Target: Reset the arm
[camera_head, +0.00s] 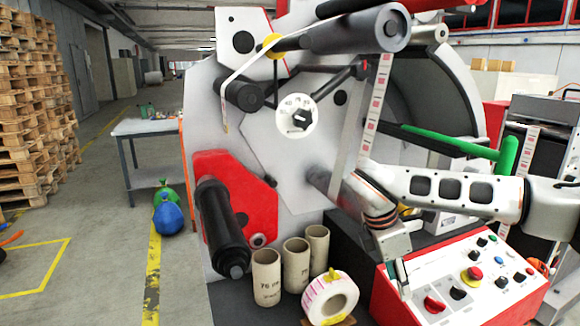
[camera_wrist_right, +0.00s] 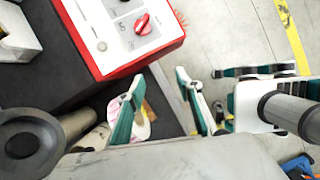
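My right arm comes in from the right in the head view, with its forearm level across the front of the machine. My right gripper (camera_head: 402,284) points down at the left edge of the control panel (camera_head: 377,312). In the right wrist view my right gripper (camera_wrist_right: 160,105) has its two teal-padded fingers well apart. It is open, and nothing is held between them. The label roll (camera_wrist_right: 144,128) shows behind the fingers. In the head view this roll (camera_head: 318,298) stands left of the gripper, apart from it. I do not make out my left gripper in either view.
The label rewinder (camera_head: 245,130) fills the middle. Several cardboard tubes (camera_head: 297,262) stand left of the roll. The panel's red knob (camera_wrist_right: 142,24) lies near my right fingers. Stacked pallets (camera_head: 30,110), a table (camera_head: 150,126) and a blue bag (camera_head: 168,217) are at the left.

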